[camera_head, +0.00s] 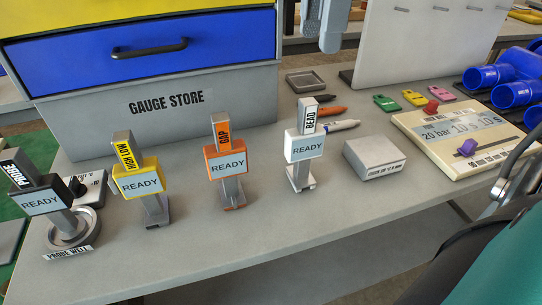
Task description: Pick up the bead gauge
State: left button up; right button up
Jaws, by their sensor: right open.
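The bead gauge (304,147) stands upright on the grey bench, right of the other gauges. It has a white block marked READY, a grey upper stem with a BEAD label, and a small grey foot. My right gripper (326,36) shows at the top edge, pointing down, above and apart from the bead gauge in the picture. It is open, and nothing shows between its fingers. Its upper part is cut off by the frame. My left gripper is not in view.
An orange GAP gauge (226,163), yellow HIGH/LOW gauge (138,180) and black PROBE gauge (42,201) stand left. Pens (338,126) lie behind the bead gauge. A grey box (375,158) and cream panel (440,138) are right. The bench front is clear.

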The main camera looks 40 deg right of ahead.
jog(key=b, duration=0.1)
send_over(309, 101)
jog(key=f, duration=0.6)
jog(key=shift+d+f, duration=0.15)
jog(key=shift+d, duration=0.05)
jog(key=shift+a+f+b, duration=0.2)
jog(key=shift+f+b, duration=0.25)
jog(key=shift+f, duration=2.7)
grip_shut()
jog(key=shift+r, duration=0.1)
